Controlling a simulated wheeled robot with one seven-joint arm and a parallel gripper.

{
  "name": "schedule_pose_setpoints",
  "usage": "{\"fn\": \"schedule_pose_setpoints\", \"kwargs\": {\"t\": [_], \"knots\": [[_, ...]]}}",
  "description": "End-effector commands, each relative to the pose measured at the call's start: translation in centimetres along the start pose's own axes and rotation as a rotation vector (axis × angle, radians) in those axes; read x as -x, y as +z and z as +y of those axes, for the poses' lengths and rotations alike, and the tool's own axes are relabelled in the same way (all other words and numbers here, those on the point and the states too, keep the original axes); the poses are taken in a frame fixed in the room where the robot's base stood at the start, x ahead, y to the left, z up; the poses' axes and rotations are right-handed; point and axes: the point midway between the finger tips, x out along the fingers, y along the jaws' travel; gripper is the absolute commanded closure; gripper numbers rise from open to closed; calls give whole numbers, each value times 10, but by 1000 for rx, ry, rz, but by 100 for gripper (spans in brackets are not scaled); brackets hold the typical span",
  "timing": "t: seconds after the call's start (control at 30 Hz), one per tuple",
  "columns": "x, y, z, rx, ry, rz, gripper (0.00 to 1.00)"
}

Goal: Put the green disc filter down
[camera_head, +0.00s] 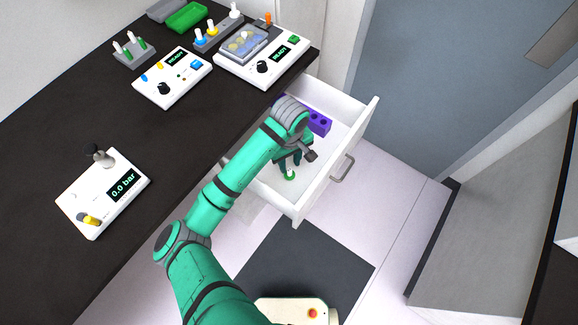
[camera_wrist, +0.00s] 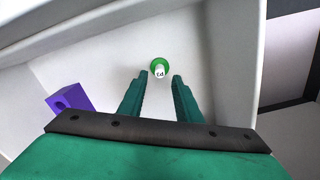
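The green disc filter (camera_wrist: 159,66), a green disc with a white marked hub, appears to rest on the floor of the open white drawer (camera_head: 298,204). It also shows in the head view (camera_head: 289,176), just below my fingers. My gripper (camera_wrist: 160,77) is open and reaches down into the drawer. In the wrist view its two green fingertips are apart, one on each side below the disc, with a visible gap to it and nothing between them.
A purple block with holes (camera_head: 320,122) lies in the drawer, left of my fingers in the wrist view (camera_wrist: 72,98). The drawer walls stand close around my gripper. The dark counter (camera_head: 90,130) holds several white devices, including a pressure box (camera_head: 100,195).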

Motion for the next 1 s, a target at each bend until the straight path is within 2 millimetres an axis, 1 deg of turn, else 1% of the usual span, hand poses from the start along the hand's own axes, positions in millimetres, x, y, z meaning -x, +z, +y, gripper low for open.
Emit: {"fn": "schedule_pose_setpoints", "kwargs": {"t": [0.03, 0.2, 0.3, 0.4, 0.6, 1.0], "knots": [[11, 0, 2, -2, 4, 2, 69], [45, -1, 0, -3, -1, 5, 69], [59, -1, 0, -3, -2, 5, 69], [68, -1, 0, -2, -1, 4, 69], [77, 0, 0, -1, 0, 2, 69], [78, 0, 0, -1, 0, 0, 69]]}}
